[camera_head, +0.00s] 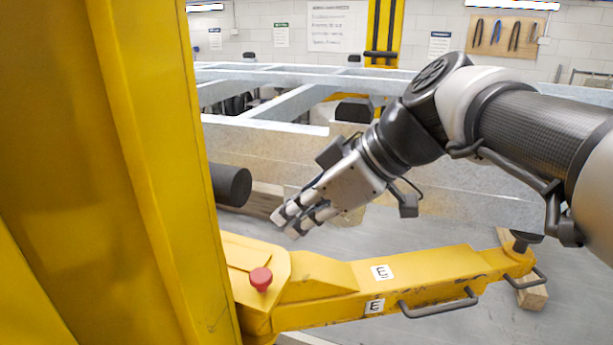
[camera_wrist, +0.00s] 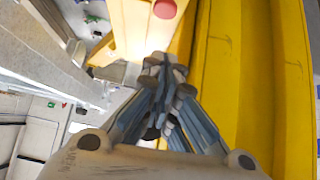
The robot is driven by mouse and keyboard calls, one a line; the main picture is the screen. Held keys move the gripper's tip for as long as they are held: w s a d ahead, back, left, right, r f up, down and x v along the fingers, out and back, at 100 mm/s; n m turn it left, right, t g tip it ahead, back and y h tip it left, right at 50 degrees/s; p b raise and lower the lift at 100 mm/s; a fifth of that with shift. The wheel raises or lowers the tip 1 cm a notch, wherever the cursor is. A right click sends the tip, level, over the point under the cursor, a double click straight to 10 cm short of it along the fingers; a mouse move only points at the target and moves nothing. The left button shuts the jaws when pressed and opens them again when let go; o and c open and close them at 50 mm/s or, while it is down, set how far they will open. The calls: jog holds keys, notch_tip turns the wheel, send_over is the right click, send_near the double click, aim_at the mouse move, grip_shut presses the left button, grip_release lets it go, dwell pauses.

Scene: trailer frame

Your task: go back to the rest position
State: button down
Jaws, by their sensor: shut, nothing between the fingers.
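My gripper (camera_head: 287,222) is in the middle of the head view, pointing down and to the left, above the yellow lift arm. Its fingers are together and hold nothing. In the wrist view my gripper (camera_wrist: 165,72) also shows with its fingertips closed together. My arm reaches in from the right edge of the head view. The rest position itself is not marked in either view.
A yellow column (camera_head: 110,150) fills the left. A yellow lift arm (camera_head: 340,280) with a red knob (camera_head: 261,278) runs below my gripper; the knob also shows in the wrist view (camera_wrist: 165,9). The grey trailer frame (camera_head: 290,145) stands behind my arm.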

jog(key=s+d+f+m+h+b, duration=0.2)
jog(key=s+d+f+m+b, duration=0.2)
jog(key=f, duration=0.6)
jog(key=s+d+f+m+t+h+b, duration=0.1)
jog(key=s+d+f+m+h+b, duration=0.2)
jog(key=f, duration=0.7)
jog(key=s+d+f+m+h+b, duration=0.3)
jog(key=s+d+f+m+b, duration=0.3)
jog(key=s+d+f, duration=0.3)
jog(key=shift+s+d+f+m+b, duration=0.4)
jog(key=shift+s+f+m, duration=0.2)
jog(key=shift+f, duration=0.35)
jog(key=shift+a, duration=0.15)
